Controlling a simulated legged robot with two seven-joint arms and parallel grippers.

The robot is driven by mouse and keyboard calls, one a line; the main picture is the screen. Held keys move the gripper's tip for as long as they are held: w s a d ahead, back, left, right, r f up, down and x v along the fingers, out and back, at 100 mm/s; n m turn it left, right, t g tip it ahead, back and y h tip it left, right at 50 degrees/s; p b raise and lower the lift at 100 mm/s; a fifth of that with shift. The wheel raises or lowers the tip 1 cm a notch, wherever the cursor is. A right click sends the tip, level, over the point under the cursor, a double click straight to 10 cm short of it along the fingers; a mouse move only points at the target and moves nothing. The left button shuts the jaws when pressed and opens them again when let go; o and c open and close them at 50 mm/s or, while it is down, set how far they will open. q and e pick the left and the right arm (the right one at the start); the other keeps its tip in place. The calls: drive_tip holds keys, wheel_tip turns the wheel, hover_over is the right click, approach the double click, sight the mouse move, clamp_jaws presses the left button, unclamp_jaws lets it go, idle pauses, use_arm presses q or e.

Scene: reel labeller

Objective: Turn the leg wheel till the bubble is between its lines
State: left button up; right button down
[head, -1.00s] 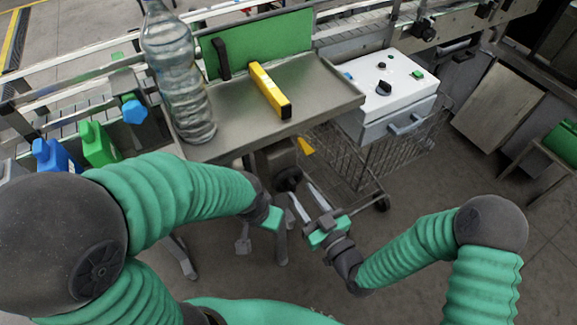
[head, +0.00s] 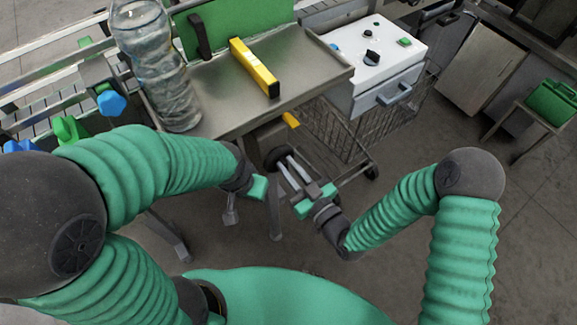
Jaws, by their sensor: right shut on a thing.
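A yellow spirit level (head: 254,67) lies on the grey metal table (head: 310,85). Its bubble and lines are too small to make out. The dark leg wheel (head: 274,157) is under the table's front edge, partly hidden behind my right gripper. My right gripper (head: 285,163) reaches in from the right, its two pale fingers shut on the wheel's rim. My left gripper (head: 258,188) is below the table, left of the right gripper. Its fingers are hardly visible, so I cannot tell whether it is open.
A large clear bottle (head: 158,75) stands at the table's left end. A white control box (head: 375,65) with knobs sits right of the table above a wire cart (head: 350,130). A green case (head: 553,102) rests on a stand at far right. Floor at lower right is clear.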

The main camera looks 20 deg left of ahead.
drive_tip(key=shift+w, duration=0.1)
drive_tip(key=shift+m, duration=0.3)
drive_tip(key=m, duration=0.4)
drive_tip(key=shift+w+d, duration=0.25)
drive_tip(key=shift+w, duration=0.05)
drive_tip(key=m, duration=0.4)
drive_tip(key=f+m, duration=0.1)
drive_tip(key=m, duration=0.4)
drive_tip(key=w+f+m, duration=0.1)
drive_tip(key=m, duration=0.3)
drive_tip(key=shift+d+m, duration=0.3)
drive_tip(key=shift+d, duration=0.1)
drive_tip(key=shift+b, duration=0.3)
drive_tip(key=c, duration=1.4)
unclamp_jaws()
drive_tip(key=shift+o, duration=0.2)
